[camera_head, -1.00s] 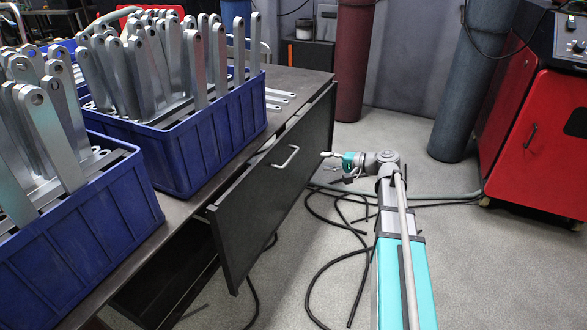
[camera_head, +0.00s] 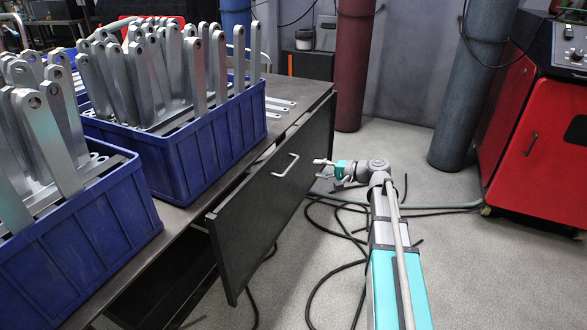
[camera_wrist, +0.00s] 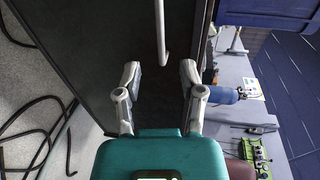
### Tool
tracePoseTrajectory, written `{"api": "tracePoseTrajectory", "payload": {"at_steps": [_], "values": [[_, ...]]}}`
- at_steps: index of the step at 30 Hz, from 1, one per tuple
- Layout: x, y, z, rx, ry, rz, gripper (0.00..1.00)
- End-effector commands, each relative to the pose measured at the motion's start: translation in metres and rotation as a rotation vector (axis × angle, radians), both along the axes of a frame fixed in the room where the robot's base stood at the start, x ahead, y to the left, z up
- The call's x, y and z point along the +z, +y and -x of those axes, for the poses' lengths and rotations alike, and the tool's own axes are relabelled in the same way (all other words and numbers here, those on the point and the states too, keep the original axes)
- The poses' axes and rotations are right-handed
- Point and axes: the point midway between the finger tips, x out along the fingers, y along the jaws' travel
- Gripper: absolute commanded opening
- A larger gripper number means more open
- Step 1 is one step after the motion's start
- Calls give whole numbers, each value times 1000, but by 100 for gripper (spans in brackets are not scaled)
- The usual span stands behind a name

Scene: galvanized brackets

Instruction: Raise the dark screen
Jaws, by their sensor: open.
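The dark screen (camera_head: 250,215) is a black flat panel at the front of the workbench, standing tilted with a dark gap behind its near end. Its pale bar handle (camera_head: 286,165) sits on the outer face; the handle also shows in the wrist view (camera_wrist: 161,30). My gripper (camera_head: 319,169) is just right of the handle in the head view, in front of the panel. In the wrist view my gripper (camera_wrist: 159,75) has its two fingers spread apart and empty. The handle's end lines up between them, with no visible contact; the exact distance is unclear.
Blue crates (camera_head: 205,145) full of galvanized brackets stand on the workbench (camera_head: 185,222). Black cables (camera_head: 330,262) lie on the floor under my arm. A red cabinet (camera_head: 530,145) and tall cylinders (camera_head: 465,95) stand at the back right. Floor between them and the bench is open.

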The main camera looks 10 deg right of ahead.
Motion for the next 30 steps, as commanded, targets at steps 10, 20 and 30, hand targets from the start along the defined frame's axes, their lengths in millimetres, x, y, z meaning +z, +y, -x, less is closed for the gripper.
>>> {"api": "tracePoseTrajectory", "payload": {"at_steps": [10, 20, 30], "values": [[-13, 42, -31, 3, 0, 0, 51], [-21, 75, -56, 2, 0, 0, 51], [-22, 86, -62, 0, 0, 0, 51]]}}
